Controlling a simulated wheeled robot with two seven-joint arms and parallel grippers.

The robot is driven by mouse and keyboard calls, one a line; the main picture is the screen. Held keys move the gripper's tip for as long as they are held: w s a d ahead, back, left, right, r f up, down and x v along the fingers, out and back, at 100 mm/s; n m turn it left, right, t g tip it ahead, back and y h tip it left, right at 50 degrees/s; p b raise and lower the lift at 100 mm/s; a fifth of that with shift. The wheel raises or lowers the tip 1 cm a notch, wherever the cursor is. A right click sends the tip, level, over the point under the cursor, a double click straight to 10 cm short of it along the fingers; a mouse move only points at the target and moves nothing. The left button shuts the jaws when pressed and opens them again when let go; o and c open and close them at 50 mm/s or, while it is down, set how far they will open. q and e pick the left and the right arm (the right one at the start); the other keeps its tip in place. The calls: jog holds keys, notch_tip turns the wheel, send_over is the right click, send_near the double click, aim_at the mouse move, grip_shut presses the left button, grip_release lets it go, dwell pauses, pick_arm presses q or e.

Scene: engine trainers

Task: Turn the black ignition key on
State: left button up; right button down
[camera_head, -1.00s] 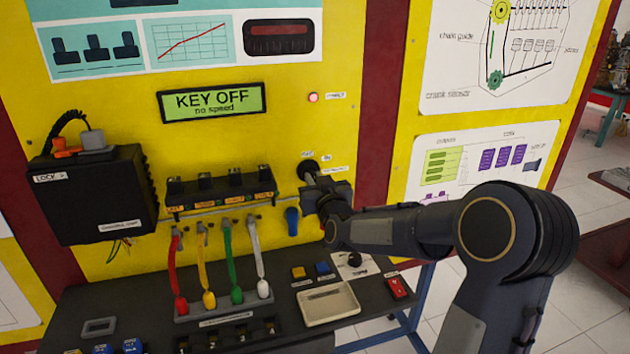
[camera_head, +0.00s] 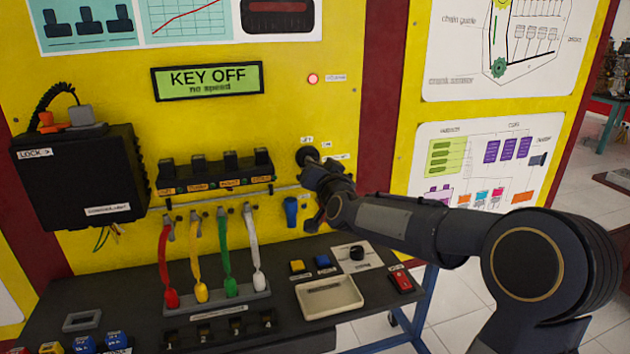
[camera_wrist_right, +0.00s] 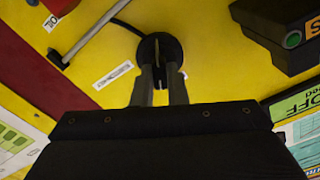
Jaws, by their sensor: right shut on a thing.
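The black ignition switch (camera_head: 307,155) is a round black piece on the yellow panel; it also shows in the right wrist view (camera_wrist_right: 168,43). The key is mostly hidden between my fingers, so its angle is hard to tell. My right gripper (camera_wrist_right: 159,72) is shut on the key at the switch, its two fingers pointing at the panel; in the head view the right gripper (camera_head: 316,166) reaches the switch from the lower right. The display (camera_head: 207,81) reads "KEY OFF". My left gripper is not in view.
A red lamp (camera_head: 313,79) is above the switch. A blue item (camera_head: 291,211) hangs below it. A black rail (camera_head: 218,176) and coloured leads are to the left. A bench with a beige tray (camera_head: 329,298) and a red switch (camera_head: 402,281) is below.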

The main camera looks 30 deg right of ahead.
jog(key=shift+f+m+b, duration=0.1)
jog(key=shift+m+b, duration=2)
jog(key=shift+m, duration=1.2)
jog(key=c, duration=1.4)
grip_release()
jog(key=shift+c, duration=0.2)
jog(key=shift+s, duration=0.1)
jog(key=v, duration=0.7)
jog(key=shift+s, duration=0.35)
